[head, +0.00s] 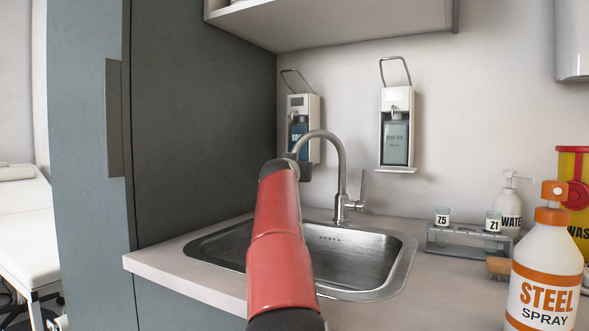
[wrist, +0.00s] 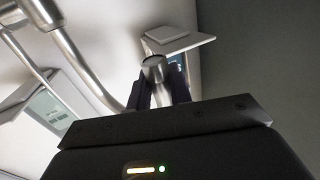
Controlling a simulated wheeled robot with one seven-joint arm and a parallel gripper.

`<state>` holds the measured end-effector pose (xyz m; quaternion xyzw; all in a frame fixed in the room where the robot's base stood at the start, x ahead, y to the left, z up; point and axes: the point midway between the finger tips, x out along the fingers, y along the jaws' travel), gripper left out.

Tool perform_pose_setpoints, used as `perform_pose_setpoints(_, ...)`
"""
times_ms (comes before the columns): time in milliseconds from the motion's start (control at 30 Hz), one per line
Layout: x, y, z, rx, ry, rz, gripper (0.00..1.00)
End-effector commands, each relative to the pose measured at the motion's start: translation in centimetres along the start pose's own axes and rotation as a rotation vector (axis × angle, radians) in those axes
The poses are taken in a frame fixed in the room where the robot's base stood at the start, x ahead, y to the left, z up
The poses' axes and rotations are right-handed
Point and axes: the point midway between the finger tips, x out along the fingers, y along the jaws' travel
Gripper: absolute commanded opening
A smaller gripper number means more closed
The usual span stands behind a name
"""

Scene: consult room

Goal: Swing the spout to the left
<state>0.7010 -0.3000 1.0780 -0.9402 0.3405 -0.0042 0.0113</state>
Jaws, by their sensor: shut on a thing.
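The steel tap has an arched spout (head: 332,138) that rises from its base at the back of the sink (head: 398,262) and bends over to the left. In the head view my gripper (head: 294,162) is at the spout's free end, partly hidden behind my red arm. In the wrist view the spout's round end (wrist: 153,68) sits between the two dark fingers of my gripper (wrist: 168,84), which are shut on it. The tap's lever (head: 363,186) stands upright to the right of the spout.
Two wall dispensers (head: 396,128) (head: 297,108) hang behind the tap. A tall grey cabinet (head: 205,120) stands on the left. A tube rack (head: 465,245), a brush (head: 498,266) and a spray bottle (head: 545,265) stand on the counter at the right.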

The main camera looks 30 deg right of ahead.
Motion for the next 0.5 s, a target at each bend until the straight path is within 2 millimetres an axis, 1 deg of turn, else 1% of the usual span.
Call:
perform_pose_setpoints(133,0.01,-0.15,0.08,-0.002,0.0,-0.002,0.0)
perform_pose_setpoints(167,0.01,-0.15,0.08,-0.002,0.0,-0.002,0.24)
perform_pose_setpoints(267,0.01,-0.11,0.07,-0.001,0.0,-0.002,0.38)
perform_pose_setpoints(300,0.01,-0.09,0.06,-0.001,0.0,-0.002,0.4)
perform_pose_setpoints(500,0.0,-0.04,0.04,0.0,0.0,-0.001,0.4)
